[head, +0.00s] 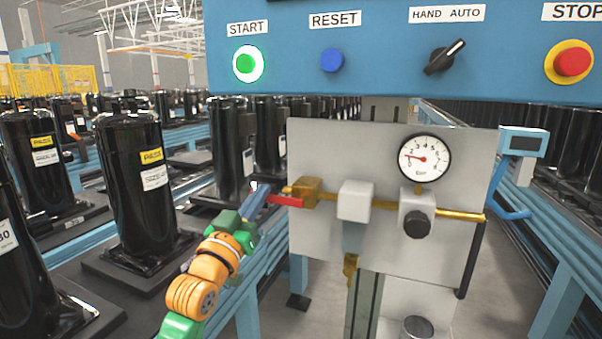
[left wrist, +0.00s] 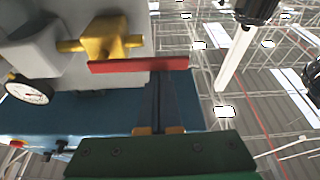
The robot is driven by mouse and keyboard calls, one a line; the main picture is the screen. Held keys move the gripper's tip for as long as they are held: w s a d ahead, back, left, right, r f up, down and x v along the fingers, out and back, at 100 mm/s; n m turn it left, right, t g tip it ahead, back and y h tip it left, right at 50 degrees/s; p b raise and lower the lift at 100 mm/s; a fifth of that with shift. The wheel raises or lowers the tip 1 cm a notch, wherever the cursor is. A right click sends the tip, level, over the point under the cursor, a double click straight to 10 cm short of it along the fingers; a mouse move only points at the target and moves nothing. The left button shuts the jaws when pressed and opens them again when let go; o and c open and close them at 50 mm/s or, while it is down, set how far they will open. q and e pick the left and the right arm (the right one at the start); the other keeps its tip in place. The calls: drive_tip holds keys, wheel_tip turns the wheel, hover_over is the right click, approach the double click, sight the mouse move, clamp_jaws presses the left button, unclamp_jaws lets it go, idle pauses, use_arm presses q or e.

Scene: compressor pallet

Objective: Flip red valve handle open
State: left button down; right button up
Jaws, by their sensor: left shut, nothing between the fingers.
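The red valve handle (head: 286,201) lies roughly level, pointing left from the brass valve body (head: 306,192) on the pale panel. In the left wrist view the handle (left wrist: 138,65) is a flat red bar across the picture, beside the brass valve (left wrist: 105,38). My left gripper (head: 267,190) is shut and empty, with its fingertips close to the handle's free left end. In the left wrist view the closed blue fingers (left wrist: 163,80) reach up to the bar's edge; I cannot tell if they touch it. My right gripper is out of view.
The panel (head: 330,237) also carries a pressure gauge (head: 424,158), a white filter block (head: 355,201) and a black knob (head: 416,224). A blue control box (head: 400,75) hangs above. Black compressors (head: 137,190) stand on the left conveyor.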

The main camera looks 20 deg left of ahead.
use_arm(q)
wheel_tip(320, 180, up, 6)
drive_tip(key=p, duration=0.6)
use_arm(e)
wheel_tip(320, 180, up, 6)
use_arm(q)
drive_tip(key=f+b+v, duration=0.1)
drive_tip(key=b+v, duration=0.3)
drive_tip(key=v, duration=0.6)
drive_tip(key=shift+f+b, duration=0.4)
drive_tip(key=shift+f, duration=0.05)
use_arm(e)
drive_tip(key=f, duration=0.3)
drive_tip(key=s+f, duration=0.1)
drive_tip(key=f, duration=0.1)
use_arm(q)
drive_tip(key=shift+a, duration=0.1)
